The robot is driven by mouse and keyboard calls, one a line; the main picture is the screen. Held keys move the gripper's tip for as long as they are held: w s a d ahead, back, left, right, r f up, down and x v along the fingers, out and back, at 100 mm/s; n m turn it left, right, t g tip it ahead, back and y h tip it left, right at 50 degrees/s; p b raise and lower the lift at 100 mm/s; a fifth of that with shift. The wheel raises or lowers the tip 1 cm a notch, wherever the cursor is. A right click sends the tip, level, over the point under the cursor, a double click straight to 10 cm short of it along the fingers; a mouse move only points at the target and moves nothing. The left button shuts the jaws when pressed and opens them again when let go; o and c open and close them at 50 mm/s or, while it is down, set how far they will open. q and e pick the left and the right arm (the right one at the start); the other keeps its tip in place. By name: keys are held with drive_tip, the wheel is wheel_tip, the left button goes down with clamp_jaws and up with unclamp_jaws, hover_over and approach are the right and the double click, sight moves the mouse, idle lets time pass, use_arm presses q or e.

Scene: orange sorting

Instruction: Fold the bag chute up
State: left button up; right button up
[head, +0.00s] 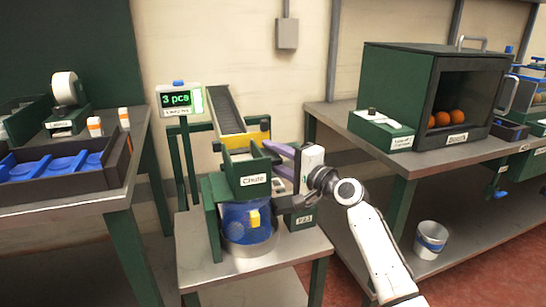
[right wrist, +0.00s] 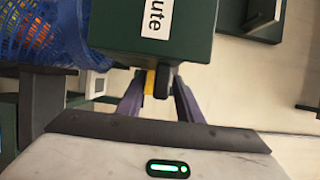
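The bag chute (head: 247,167) is a dark green box labelled "Chute", standing above a blue net bag (head: 246,220) with a yellow tag. In the right wrist view the chute (right wrist: 118,25) fills the top middle, with the net bag (right wrist: 35,32) at its left. My right gripper (head: 272,155) is at the chute's right side. Its purple fingers (right wrist: 159,80) are spread on either side of a small dark and yellow handle (right wrist: 161,83) under the chute. Gaps show beside the handle; contact is not clear. My left gripper is not in view.
A sloped conveyor (head: 226,108) leads down behind the chute. A display (head: 178,99) reading "3 pcs" stands at its left. A dark booth (head: 455,65) with oranges is on the right bench. A bucket (head: 431,240) sits on the lower shelf. Blue trays (head: 65,163) are at the left.

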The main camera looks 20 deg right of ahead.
clamp_jaws()
